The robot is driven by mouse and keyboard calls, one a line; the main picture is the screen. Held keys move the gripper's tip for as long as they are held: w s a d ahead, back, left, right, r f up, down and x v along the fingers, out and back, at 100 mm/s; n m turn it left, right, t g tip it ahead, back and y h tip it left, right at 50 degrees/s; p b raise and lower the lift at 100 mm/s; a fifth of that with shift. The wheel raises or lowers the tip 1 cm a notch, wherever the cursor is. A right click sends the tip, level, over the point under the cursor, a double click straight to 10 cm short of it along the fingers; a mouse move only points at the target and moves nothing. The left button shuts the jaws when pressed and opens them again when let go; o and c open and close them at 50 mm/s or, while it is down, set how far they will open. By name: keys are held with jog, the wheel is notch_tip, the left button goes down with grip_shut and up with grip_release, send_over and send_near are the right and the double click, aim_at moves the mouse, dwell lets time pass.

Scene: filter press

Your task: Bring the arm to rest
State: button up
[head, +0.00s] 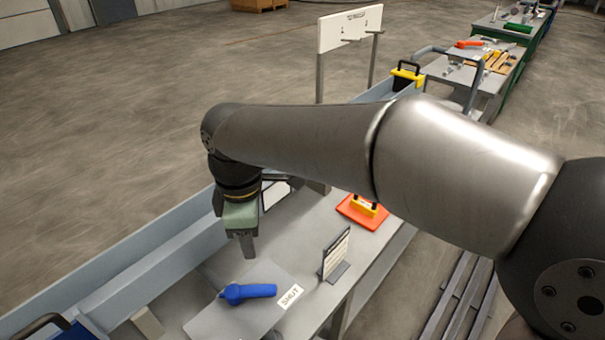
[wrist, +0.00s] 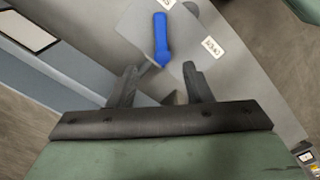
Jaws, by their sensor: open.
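My gripper (head: 247,245) hangs from my arm over the grey bench, fingers pointing down. In the wrist view my gripper (wrist: 156,88) shows two dark fingers spread apart, with nothing between them. A blue handle (head: 248,291) lies on a grey plate beside a white label reading "SHUT" (head: 290,296). The blue handle also shows in the wrist view (wrist: 161,40), beyond the fingertips and apart from them. My arm hides part of the bench behind it.
A small upright card (head: 335,255) and an orange-red block with a yellow part (head: 362,211) stand on the bench. A white board on posts (head: 350,28) rises behind. More benches with tools (head: 470,67) stand at the upper right. Open floor (head: 100,130) lies to the left.

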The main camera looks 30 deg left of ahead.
jog(key=w+d+f+m, duration=0.1)
jog(key=w+d+m, duration=0.25)
jog(key=d, duration=0.35)
jog(key=w+d+f+m+h, duration=0.1)
jog(key=w+d+m, duration=0.1)
jog(key=d+m, duration=0.35)
jog(key=w+d+f+m, duration=0.1)
jog(key=w+d+m, duration=0.1)
jog(key=d, duration=0.7)
jog(key=s+d+f+m, duration=0.2)
jog(key=d+m, duration=0.4)
jog(key=d, duration=0.4)
jog(key=s+d+f+m+y, duration=0.1)
jog(key=s+d+m, duration=0.4)
jog(key=d, duration=0.6)
jog(key=shift+s+f+m, duration=0.15)
jog(key=shift+f+m, duration=0.6)
jog(key=shift+m, duration=0.45)
